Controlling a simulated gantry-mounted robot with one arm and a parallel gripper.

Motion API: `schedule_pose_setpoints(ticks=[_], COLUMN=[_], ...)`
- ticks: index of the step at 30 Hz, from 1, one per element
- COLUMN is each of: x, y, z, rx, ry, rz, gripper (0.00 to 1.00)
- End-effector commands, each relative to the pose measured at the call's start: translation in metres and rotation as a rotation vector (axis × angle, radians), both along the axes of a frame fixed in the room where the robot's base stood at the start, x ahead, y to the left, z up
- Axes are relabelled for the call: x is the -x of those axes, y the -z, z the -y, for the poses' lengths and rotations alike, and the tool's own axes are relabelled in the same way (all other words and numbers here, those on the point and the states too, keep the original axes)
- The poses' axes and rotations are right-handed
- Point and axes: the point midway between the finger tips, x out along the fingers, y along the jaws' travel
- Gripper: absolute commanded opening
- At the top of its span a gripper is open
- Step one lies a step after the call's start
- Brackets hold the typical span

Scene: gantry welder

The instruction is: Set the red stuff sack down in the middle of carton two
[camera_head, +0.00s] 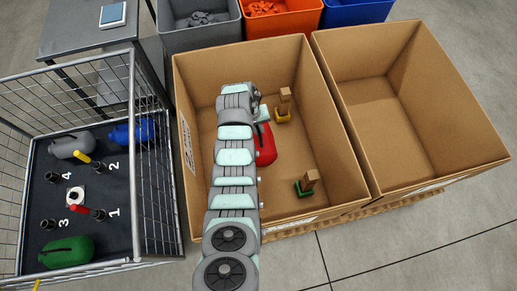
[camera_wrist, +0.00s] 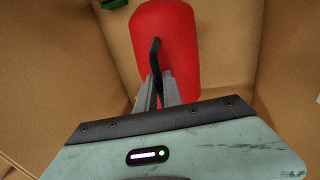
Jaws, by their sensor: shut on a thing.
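The red stuff sack (camera_head: 266,146) is inside the left of two open cartons (camera_head: 320,120), near its middle, partly hidden behind my arm. In the wrist view the rounded red sack (camera_wrist: 180,45) hangs at my gripper (camera_wrist: 160,88), whose two grey fingers are shut on its black strap handle (camera_wrist: 155,58). Carton walls and floor show around the sack. I cannot tell whether the sack touches the carton floor. The other carton (camera_head: 405,110) on the right is empty. I cannot read which carton is number two.
The left carton also holds a yellow item (camera_head: 283,116) and a green item (camera_head: 303,189), each with a brown block. A wire cage (camera_head: 70,90) at left holds grey, blue and green sacks. Grey, orange and blue bins (camera_head: 355,14) stand behind.

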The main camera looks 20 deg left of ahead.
Motion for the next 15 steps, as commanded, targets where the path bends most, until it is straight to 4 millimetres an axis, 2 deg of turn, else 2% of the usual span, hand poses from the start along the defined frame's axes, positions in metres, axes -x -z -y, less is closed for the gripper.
schedule_pose_setpoints(ticks=[3, 15], x=[0.000, 0.000], y=[0.026, 0.090], z=[0.000, 0.000], rx=[0.002, 0.001], ry=[0.001, -0.001], rz=[-0.002, -0.001], gripper=[0.00, 0.00])
